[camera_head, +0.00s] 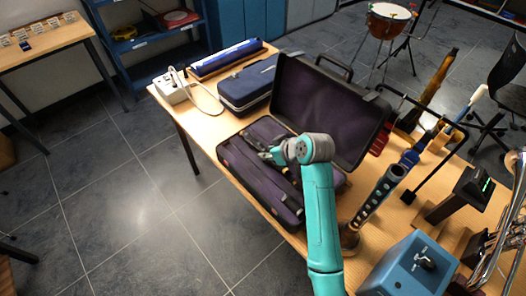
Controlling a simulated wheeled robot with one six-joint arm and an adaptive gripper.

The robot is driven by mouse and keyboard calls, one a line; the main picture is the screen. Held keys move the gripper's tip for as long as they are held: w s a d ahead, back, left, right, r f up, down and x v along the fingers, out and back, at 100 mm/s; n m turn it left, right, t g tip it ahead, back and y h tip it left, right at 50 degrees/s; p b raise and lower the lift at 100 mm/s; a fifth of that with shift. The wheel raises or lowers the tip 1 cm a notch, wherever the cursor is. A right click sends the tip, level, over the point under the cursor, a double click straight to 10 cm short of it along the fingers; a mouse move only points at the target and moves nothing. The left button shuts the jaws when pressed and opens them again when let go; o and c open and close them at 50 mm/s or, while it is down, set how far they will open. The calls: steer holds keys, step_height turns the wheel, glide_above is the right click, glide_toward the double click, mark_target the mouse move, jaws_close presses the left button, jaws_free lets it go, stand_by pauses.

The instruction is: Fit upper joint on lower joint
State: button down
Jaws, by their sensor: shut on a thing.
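My gripper (265,154) is low over the purple-lined tray of an open instrument case (236,158). It is shut on a dark piece that looks like the upper joint; my arm and the dark lining hide most of it. A dark tube with silver keys, which looks like the lower joint (378,195), stands slightly tilted on the table to the right of the case. The two pieces are well apart.
The raised case lid (330,110) stands behind my gripper. A closed blue case (248,83) and a white power box (172,87) are at the back left. A blue box (405,268), stands and brass instruments crowd the right side of the table.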

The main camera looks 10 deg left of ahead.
steer(key=shift+r, duration=0.8)
stand_by(0.6)
steer(key=shift+r, duration=2.05)
